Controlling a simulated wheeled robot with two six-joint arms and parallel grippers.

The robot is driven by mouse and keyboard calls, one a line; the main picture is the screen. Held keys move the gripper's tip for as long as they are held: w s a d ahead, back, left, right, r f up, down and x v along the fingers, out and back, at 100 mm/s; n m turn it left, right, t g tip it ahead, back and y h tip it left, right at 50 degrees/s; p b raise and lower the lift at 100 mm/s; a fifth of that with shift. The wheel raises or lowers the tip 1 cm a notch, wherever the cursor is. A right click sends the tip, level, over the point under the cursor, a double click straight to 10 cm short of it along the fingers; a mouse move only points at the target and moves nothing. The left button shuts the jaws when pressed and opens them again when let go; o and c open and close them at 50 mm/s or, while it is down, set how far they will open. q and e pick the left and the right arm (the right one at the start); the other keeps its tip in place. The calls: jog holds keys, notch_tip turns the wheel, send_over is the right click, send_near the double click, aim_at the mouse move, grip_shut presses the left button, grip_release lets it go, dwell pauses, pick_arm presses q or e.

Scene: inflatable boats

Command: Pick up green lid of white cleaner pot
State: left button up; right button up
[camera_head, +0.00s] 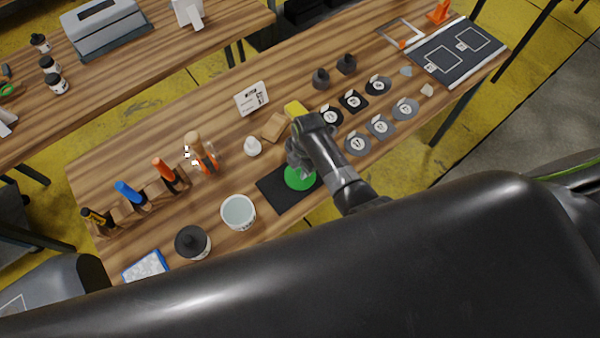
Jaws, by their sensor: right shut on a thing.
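The green lid (299,180) is a round disc over the black mat (276,203) near the front edge of the wooden table. My right gripper (297,160) is directly above it, shut on the lid; its fingers hide the middle and far side of the disc. I cannot tell whether the lid touches the mat. The white pot (238,212) stands open, without a lid, just left of the mat. My left gripper is not in view.
A black-lidded can (192,243) stands left of the pot. Tools with orange, blue and yellow handles (165,169) stand in a wooden rack at the left. A small white bottle (253,146), a wooden block (275,127) and several round patches (358,143) lie beyond and right.

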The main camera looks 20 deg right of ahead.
jog(key=shift+c, duration=0.7)
